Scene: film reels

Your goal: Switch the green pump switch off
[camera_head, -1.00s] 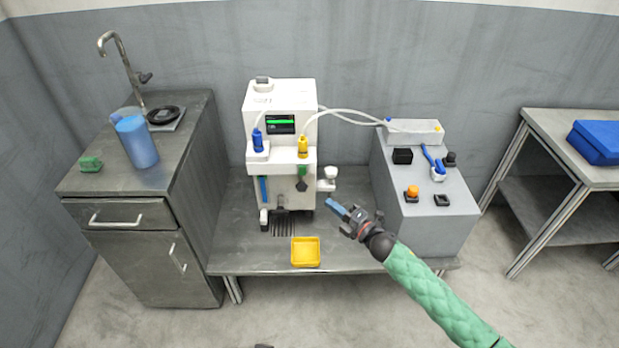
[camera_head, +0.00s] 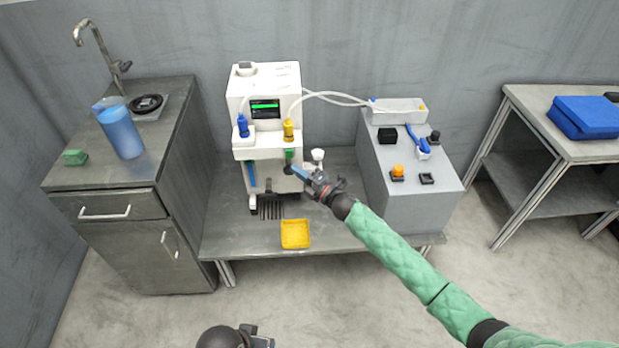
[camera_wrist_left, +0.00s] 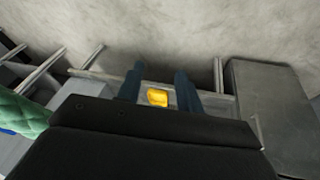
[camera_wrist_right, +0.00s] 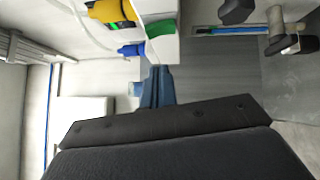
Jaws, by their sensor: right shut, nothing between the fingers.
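The white machine (camera_head: 262,105) stands on the metal table. Its green switch (camera_head: 289,155) sits on the front, below the yellow-capped bottle. In the right wrist view the green part (camera_wrist_right: 162,28) lies just beyond my fingertips, with a small gap seeming to remain. My right gripper (camera_head: 296,171) is shut and empty, its blue fingers just below the switch; it also shows in the right wrist view (camera_wrist_right: 156,72). My left gripper (camera_wrist_left: 160,72) is open and empty, far from the machine. Whether the right fingertips touch the switch is unclear.
A yellow tray (camera_head: 295,247) lies at the table's front edge. A blue bottle (camera_head: 243,126) and a yellow bottle (camera_head: 289,130) hang on the machine's front. A white knob (camera_head: 317,155) is close to my right gripper. A grey control box (camera_head: 415,190) stands to the right.

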